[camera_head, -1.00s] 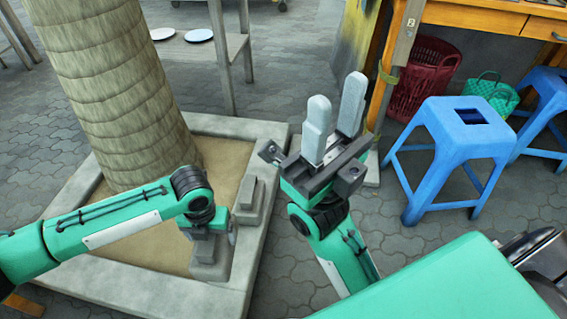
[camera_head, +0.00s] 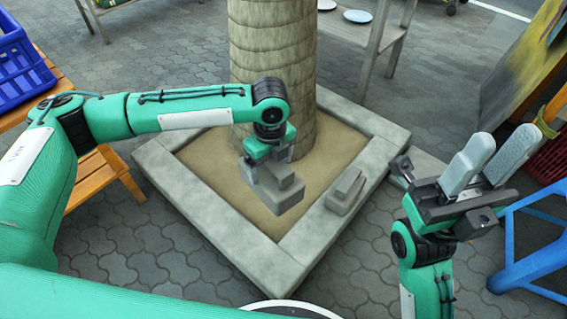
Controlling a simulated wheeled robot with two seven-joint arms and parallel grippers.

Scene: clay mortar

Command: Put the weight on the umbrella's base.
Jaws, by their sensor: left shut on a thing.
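My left gripper (camera_head: 272,165) points down, shut on a grey stepped block, the weight (camera_head: 278,195). It holds the weight over the inner side of the square stone planter. The gripper's fingers are mostly hidden by the wrist and the weight. A similar grey weight (camera_head: 345,190) rests on the planter's right rim. My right gripper (camera_head: 505,140) is open and empty, with its pale fingers pointing up and right. No umbrella is clearly seen. A flat pale slab (camera_head: 427,172) lies on the paving behind the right gripper, partly hidden; I cannot tell if it is the umbrella's base.
A thick palm trunk (camera_head: 270,50) rises from the planter (camera_head: 235,240). A blue stool (camera_head: 530,262) and a red basket (camera_head: 552,155) stand at the right. A blue crate (camera_head: 20,65) sits on an orange wooden bench (camera_head: 95,180) at the left. Paving in front of the planter is open.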

